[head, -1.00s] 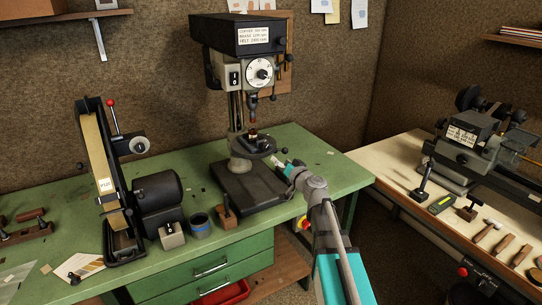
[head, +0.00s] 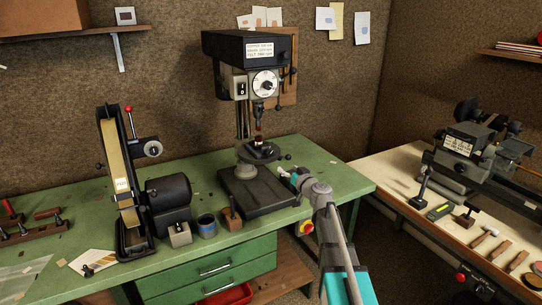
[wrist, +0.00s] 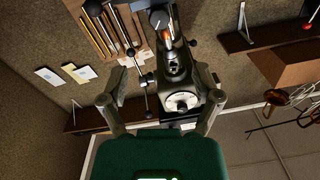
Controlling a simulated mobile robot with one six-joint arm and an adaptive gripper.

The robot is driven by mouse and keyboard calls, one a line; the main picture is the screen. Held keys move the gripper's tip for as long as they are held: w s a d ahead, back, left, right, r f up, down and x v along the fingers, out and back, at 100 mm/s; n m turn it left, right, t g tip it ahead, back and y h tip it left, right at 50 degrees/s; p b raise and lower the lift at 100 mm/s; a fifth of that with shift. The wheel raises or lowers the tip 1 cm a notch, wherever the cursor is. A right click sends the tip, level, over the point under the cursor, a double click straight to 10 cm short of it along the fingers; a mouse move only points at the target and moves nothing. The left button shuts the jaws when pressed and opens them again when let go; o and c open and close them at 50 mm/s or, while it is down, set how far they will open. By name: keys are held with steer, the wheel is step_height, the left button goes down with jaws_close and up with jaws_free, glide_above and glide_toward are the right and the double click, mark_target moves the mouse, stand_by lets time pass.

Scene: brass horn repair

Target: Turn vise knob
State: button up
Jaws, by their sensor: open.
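The drill press (head: 248,45) stands on the green bench, with a small dark vise (head: 262,151) on its round table under the chuck. A small black knob (head: 288,157) shows at the right of the vise; I cannot tell whether it belongs to the vise or the press table. The vise is not clear there.
A belt sander (head: 125,185) stands left on the green bench (head: 332,184). A blue-banded cup (head: 207,226) and a small wooden-based tool (head: 231,217) sit before the press. A pale bench (head: 395,198) with a machine stands right. A floor gap separates the benches.

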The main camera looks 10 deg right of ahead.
mark_target(270, 154)
steer(key=shift+w, duration=0.15)
steer(key=x, duration=1.3)
steer(key=shift+w+a+f, duration=0.1)
steer(key=shift+w, duration=0.2)
steer(key=shift+c, duration=0.2)
jaws_close()
